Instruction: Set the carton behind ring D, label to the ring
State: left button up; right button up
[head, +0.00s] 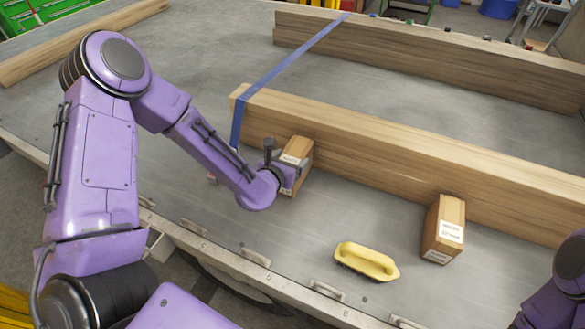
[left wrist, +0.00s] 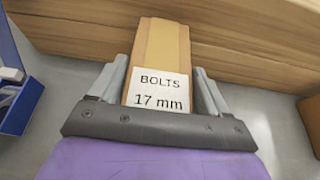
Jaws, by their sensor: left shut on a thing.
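My left gripper (head: 287,176) is shut on a brown carton (head: 299,150) close to the near side of the middle timber. In the left wrist view, the fingers of my left gripper (left wrist: 157,72) lie on both sides of the carton (left wrist: 160,45). Its white label reads "BOLTS 17 mm" and faces the wrist. I cannot tell whether its base touches the deck. Several metal lashing rings, such as this one (head: 328,290), line the near deck edge. I cannot read letters by them, so I cannot tell which is ring D. My right gripper is out of view.
A second labelled carton (head: 443,230) stands against the middle timber (head: 400,160) at the right. A yellow-handled tool (head: 367,261) lies on the deck between it and the edge. A blue strap (head: 290,62) crosses the timbers. A blue object (left wrist: 22,108) is left in the wrist view.

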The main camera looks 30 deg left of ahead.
pick_arm(q)
notch_tip(320, 180, down, 3)
jog(key=shift+d+r, duration=0.1)
jog(key=shift+r, duration=0.1)
jog(key=shift+f, duration=0.25)
jog(key=o, duration=1.5)
jog(key=shift+o, duration=0.2)
jog(key=shift+r, duration=0.25)
jog(key=p+v, duration=0.3)
jog(key=v, duration=0.9)
jog(key=shift+f, duration=0.2)
jog(key=shift+s, duration=0.1)
